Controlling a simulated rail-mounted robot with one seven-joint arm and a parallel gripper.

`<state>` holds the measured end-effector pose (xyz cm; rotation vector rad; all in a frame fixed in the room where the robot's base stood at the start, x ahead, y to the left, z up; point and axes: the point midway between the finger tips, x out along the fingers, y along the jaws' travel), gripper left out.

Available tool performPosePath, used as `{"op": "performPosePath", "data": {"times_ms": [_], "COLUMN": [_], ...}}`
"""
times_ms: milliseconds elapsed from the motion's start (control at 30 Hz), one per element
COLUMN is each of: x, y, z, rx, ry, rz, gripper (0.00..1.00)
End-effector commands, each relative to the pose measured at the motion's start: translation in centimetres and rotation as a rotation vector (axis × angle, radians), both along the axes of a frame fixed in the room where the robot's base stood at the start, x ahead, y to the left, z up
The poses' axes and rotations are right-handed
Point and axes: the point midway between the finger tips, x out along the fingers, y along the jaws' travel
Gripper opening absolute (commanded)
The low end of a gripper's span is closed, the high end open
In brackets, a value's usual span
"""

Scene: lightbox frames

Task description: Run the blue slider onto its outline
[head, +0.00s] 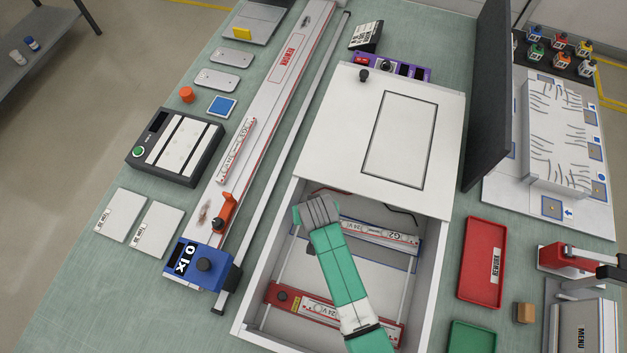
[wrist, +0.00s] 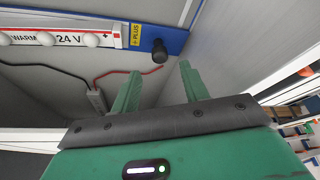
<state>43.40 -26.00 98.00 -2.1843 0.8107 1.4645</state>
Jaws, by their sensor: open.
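The blue slider, a blue bar carrying a white "24 V" lamp strip, lies across the inside of the open white box. In the head view its right part (head: 408,251) shows; my arm covers the left part. In the wrist view the blue bar (wrist: 172,38) has a yellow "PLUS" label and a black knob (wrist: 159,52). My gripper (head: 318,207) is over the box near the slider's left part. In the wrist view my gripper (wrist: 157,72) is open, with the knob in the gap's view, apart from both fingers. Thin blue lines show on the box floor, but I cannot tell the outline's full extent.
A red bar (head: 283,296) with another lamp strip crosses the box's near end. The white lid (head: 335,150) covers the far part. Box walls and thin cables (wrist: 127,72) lie close to my gripper. A tall dark panel (head: 487,100) stands right of the box.

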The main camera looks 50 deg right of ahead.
Motion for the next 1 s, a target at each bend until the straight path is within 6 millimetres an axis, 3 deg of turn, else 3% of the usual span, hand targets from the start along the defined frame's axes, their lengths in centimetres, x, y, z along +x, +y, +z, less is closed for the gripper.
{"op": "performPosePath", "data": {"times_ms": [100,300,633,867,1000], "x": [0.7,1.6,1.8,1.8,1.8], "y": [-0.7,-1.4,-1.5,-1.5,-1.5], "z": [-2.4,-5.0,-5.5,-5.5,-5.5], "rx": [0.001,-0.002,-0.002,-0.002,-0.002], "ry": [0.002,-0.001,-0.003,-0.003,-0.003], "rz": [-0.001,0.001,0.001,0.001,0.001], "gripper": [0.45,0.45,0.45,0.02,0.00]}}
